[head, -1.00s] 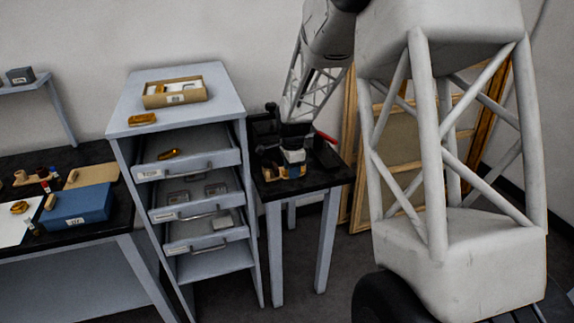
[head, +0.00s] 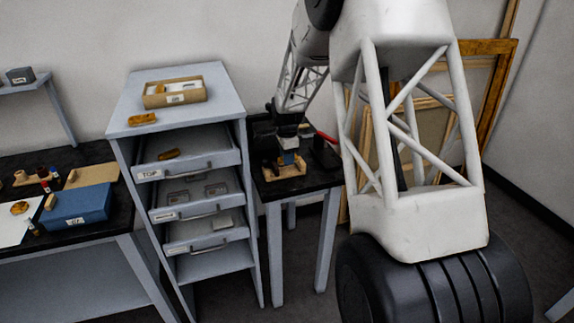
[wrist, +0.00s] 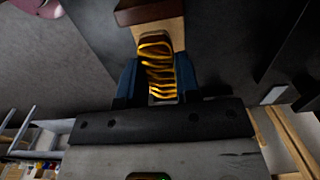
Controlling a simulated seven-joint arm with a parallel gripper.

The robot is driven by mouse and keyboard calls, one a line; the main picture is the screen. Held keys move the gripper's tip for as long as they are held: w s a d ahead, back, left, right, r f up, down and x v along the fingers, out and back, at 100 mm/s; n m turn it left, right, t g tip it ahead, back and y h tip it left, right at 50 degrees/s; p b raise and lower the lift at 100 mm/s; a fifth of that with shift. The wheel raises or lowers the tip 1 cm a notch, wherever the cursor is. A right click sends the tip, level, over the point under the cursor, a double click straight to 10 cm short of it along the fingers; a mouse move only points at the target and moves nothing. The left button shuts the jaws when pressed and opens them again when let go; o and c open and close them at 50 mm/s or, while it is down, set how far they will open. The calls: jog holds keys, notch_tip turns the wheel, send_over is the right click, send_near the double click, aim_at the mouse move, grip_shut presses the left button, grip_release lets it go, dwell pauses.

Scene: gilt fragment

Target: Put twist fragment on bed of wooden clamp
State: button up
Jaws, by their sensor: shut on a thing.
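The twist fragment (wrist: 158,72), gold with ridged coils, is between the blue fingers of my gripper (wrist: 158,85) in the wrist view. My gripper is shut on it. The wooden clamp (wrist: 152,12) shows beyond the fragment as a dark brown jaw and paler wood. In the head view the clamp (head: 270,171) stands on the small dark-topped table, and my gripper (head: 289,160) is low over its middle. The fragment cannot be made out in the head view. Whether it touches the clamp's bed cannot be told.
A grey drawer cabinet (head: 118,128) stands left of the small table (head: 315,181), with its drawers pulled out. Another gold fragment (head: 143,119) lies on its top beside a cardboard tray (head: 147,101). A red-handled tool lies right of the clamp. Wooden frames (head: 490,47) lean behind.

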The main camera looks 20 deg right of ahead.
aim_at(287, 170)
jog(key=shift+f, duration=1.8)
jog(key=shift+f, duration=0.1)
jog(key=o, duration=0.9)
notch_tip(287, 170, up, 12)
jog(key=shift+r, duration=0.15)
jog(key=shift+s, duration=0.1)
